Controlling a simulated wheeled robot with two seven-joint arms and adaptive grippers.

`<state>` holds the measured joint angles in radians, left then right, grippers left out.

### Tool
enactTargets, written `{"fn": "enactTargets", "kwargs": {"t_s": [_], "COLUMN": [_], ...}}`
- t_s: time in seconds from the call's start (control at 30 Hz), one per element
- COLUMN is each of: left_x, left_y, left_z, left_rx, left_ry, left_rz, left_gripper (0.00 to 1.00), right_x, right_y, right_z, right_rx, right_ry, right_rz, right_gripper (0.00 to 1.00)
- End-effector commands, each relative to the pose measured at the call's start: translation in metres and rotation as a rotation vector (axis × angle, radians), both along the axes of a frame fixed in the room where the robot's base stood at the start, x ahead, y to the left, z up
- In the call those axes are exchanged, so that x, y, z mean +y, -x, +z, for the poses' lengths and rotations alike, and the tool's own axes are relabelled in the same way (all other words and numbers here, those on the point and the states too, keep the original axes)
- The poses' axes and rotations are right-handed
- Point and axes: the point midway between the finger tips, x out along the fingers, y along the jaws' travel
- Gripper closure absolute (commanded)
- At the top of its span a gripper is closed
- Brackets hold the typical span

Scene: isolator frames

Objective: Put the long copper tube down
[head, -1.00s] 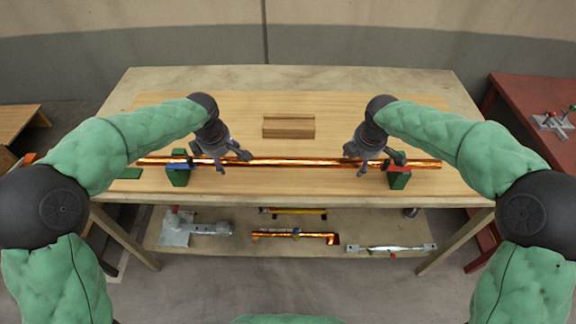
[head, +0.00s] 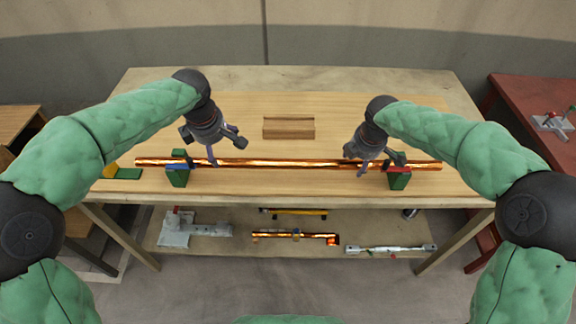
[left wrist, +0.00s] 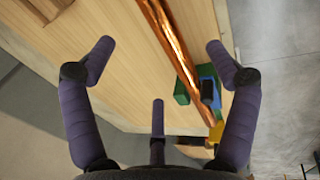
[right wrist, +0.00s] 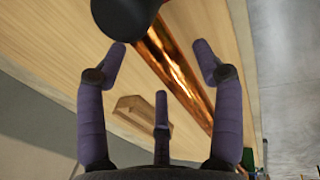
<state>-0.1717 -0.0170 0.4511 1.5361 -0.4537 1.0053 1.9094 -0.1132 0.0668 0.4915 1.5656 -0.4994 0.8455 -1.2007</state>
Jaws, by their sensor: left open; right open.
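The long copper tube (head: 280,162) lies level across two green supports on the bench. The left support (head: 177,176) has a blue top part and the right support (head: 399,179) a red one. My left gripper (head: 213,152) is open and empty, just above and behind the tube, inward of the left support. In the left wrist view the tube (left wrist: 172,45) runs past the open fingers. My right gripper (head: 373,158) is open over the tube, inward of the right support. In the right wrist view the tube (right wrist: 178,75) passes between the spread fingers; contact cannot be told.
A wooden block (head: 288,127) sits behind the tube at mid-bench. A green and yellow piece (head: 122,173) lies at the left. A lower shelf (head: 350,231) holds several tools. A red table (head: 515,100) stands at the right.

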Motion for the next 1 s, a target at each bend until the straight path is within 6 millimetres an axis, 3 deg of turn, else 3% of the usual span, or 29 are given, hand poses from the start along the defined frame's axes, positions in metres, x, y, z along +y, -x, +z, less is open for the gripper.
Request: {"fn": "enactTargets", "kwargs": {"t_s": [0.1, 0.3, 0.67, 0.77, 1.0], "left_x": [0.000, 0.000, 0.000, 0.000, 0.000], "left_y": [0.005, 0.011, 0.013, 0.013, 0.012], "left_z": [0.021, 0.042, 0.047, 0.047, 0.047], "left_rx": [-0.002, -0.001, 0.001, 0.001, 0.001], "left_ry": [0.001, 0.000, 0.000, 0.000, 0.000], "left_rz": [0.000, 0.000, 0.000, 0.000, 0.000], "left_gripper": [0.13, 0.13, 0.13, 0.13, 0.13], "right_x": [0.000, 0.000, 0.000, 0.000, 0.000], "right_y": [0.000, 0.000, 0.000, 0.000, 0.000], "right_z": [0.000, 0.000, 0.000, 0.000, 0.000], "right_rx": [0.000, 0.000, 0.000, 0.000, 0.000], "right_ry": [0.000, 0.000, 0.000, 0.000, 0.000], "right_rz": [0.000, 0.000, 0.000, 0.000, 0.000], "right_gripper": [0.33, 0.33, 0.33, 0.13, 0.13]}}
